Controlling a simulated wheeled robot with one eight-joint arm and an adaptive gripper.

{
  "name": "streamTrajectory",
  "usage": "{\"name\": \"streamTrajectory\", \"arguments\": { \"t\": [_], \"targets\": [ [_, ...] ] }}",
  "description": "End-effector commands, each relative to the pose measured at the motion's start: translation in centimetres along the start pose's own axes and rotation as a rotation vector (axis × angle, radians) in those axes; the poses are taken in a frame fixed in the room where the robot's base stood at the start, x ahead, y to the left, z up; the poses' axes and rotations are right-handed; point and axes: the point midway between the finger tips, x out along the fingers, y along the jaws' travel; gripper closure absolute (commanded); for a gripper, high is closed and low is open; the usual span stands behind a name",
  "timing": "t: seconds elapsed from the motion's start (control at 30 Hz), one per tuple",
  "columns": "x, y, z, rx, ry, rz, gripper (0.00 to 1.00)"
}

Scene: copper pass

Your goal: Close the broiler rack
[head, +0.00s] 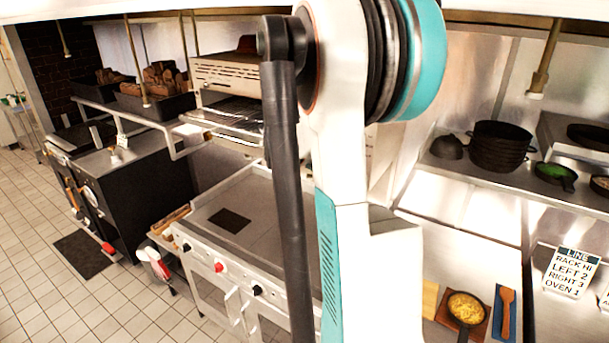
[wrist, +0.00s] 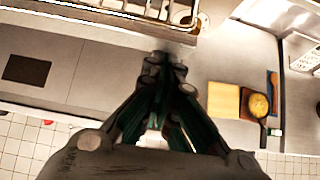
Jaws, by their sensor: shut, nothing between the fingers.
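The broiler (head: 228,75) hangs above the flat steel griddle in the head view, with a slotted front panel. Its wire rack (head: 238,118) sticks out below that panel; my arm hides its right part. In the wrist view a metal frame with bars, apparently the rack (wrist: 120,12), runs along the top edge. My gripper (wrist: 165,62) is shut and empty in the wrist view, its tips pointing towards the frame and just below it in the picture. I cannot tell whether they touch. My arm hides the gripper in the head view.
A steel griddle range (head: 245,215) with knobs stands below. Right of it are a cutting board (wrist: 223,100), a small pan of yellow food (head: 466,309) and a wooden spoon (head: 506,300). Black pots (head: 498,145) stand on a shelf. A sign (head: 570,273) stands at right.

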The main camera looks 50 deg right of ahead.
Motion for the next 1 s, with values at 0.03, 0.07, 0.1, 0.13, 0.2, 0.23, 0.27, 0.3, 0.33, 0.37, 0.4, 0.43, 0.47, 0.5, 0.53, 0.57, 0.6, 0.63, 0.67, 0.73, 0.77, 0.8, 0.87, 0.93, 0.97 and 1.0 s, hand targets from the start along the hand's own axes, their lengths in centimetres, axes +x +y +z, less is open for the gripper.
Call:
{"name": "streamTrajectory", "arguments": {
  "t": [0.03, 0.07, 0.1, 0.13, 0.2, 0.23, 0.27, 0.3, 0.33, 0.37, 0.4, 0.43, 0.47, 0.5, 0.53, 0.57, 0.6, 0.63, 0.67, 0.73, 0.77, 0.8, 0.87, 0.93, 0.97, 1.0],
  "targets": [
    [1.5, -0.1, 1.0, 0.004, 0.0, -0.003, 1.0],
    [2.2, -0.1, 1.7, 0.004, 0.0, -0.003, 1.0],
    [3.0, -0.1, 2.5, 0.005, 0.001, -0.003, 1.0],
    [3.7, -0.1, 3.2, 0.004, 0.0, -0.003, 1.0],
    [5.1, -0.1, 4.6, 0.004, 0.0, -0.003, 1.0],
    [5.7, -0.1, 5.2, 0.003, 0.0, -0.003, 1.0],
    [6.2, -0.1, 5.8, 0.003, 0.001, -0.002, 1.0],
    [6.9, -0.1, 6.5, 0.004, 0.0, -0.001, 1.0],
    [7.4, -0.1, 7.1, 0.003, 0.0, -0.002, 1.0],
    [7.9, -0.1, 7.6, 0.002, 0.0, -0.001, 1.0],
    [8.5, 0.0, 8.2, 0.002, 0.0, -0.001, 1.0],
    [8.9, -0.1, 8.6, 0.002, 0.0, -0.001, 1.0],
    [9.2, -0.1, 9.0, 0.002, 0.0, -0.002, 1.0],
    [9.7, -0.1, 9.5, 0.002, 0.001, -0.001, 1.0],
    [10.0, 0.0, 9.8, 0.001, 0.001, -0.001, 1.0],
    [10.2, 0.0, 10.0, 0.001, 0.001, 0.0, 1.0],
    [10.5, 0.0, 10.3, 0.001, 0.0, 0.0, 1.0],
    [10.7, 0.0, 10.6, 0.001, 0.0, 0.0, 1.0],
    [10.8, 0.0, 10.8, 0.001, 0.0, 0.0, 1.0],
    [11.1, 0.0, 11.1, 0.001, 0.0, 0.0, 1.0],
    [11.2, 0.0, 11.2, 0.001, 0.0, 0.0, 1.0],
    [11.3, 0.0, 11.2, 0.0, -0.001, 0.0, 1.0],
    [11.3, 0.0, 11.3, 0.0, -0.001, 0.0, 1.0],
    [11.3, 0.0, 11.4, 0.0, -0.001, 0.0, 1.0],
    [11.3, 0.0, 11.4, 0.0, -0.002, 0.0, 1.0],
    [11.3, 0.0, 11.4, 0.0, -0.002, 0.001, 1.0]
  ]
}}
